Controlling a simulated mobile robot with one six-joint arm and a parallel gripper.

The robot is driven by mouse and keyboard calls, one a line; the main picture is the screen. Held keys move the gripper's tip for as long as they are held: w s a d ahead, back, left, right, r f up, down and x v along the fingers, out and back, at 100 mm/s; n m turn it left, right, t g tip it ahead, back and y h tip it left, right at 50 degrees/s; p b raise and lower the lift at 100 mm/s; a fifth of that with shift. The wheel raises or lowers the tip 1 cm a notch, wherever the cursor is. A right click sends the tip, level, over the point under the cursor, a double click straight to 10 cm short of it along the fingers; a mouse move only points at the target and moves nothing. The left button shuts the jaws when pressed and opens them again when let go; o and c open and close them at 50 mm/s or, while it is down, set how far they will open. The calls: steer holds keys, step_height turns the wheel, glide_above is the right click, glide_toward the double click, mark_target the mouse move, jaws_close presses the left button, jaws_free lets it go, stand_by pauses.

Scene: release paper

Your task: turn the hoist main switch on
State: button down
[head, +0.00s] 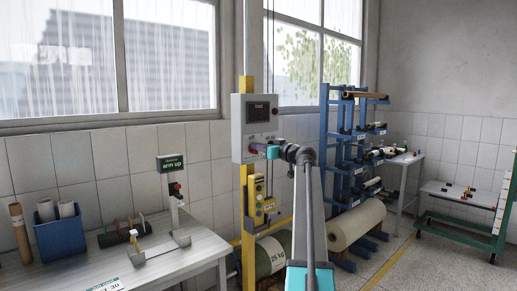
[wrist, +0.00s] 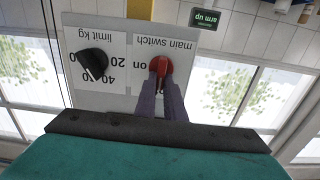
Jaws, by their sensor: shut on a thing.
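The hoist control box (head: 241,112) is a grey panel on a yellow post, with a small dark display. In the wrist view, which shows the panel (wrist: 115,101) upside down, the main switch (wrist: 160,66) is a round red knob. The word "on" is printed to its left in that view. My gripper (wrist: 162,88) has its two fingers closed on the red knob's grip, which lies between them and points toward the picture's bottom.
A black limit knob (wrist: 92,64) sits beside the main switch on the panel. A yellow pendant (head: 257,198) hangs below the box. A table (head: 190,258) stands at the left, a blue rack (head: 325,140) with rolls at the right. A large roll (head: 356,224) lies near the floor.

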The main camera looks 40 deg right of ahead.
steer(key=shift+d+f+m, duration=0.1)
steer(key=shift+m, duration=0.2)
steer(key=m, duration=0.5)
steer(key=d+m+b, duration=0.1)
steer(key=m, duration=0.5)
steer(key=f+m, duration=0.1)
steer(key=m, duration=0.5)
steer(key=shift+s+d+f+b, duration=0.1)
steer(key=shift+d+b, duration=0.05)
steer(key=shift+b, duration=0.15)
steer(key=c, duration=1.8)
jaws_free()
steer(key=shift+c, duration=0.2)
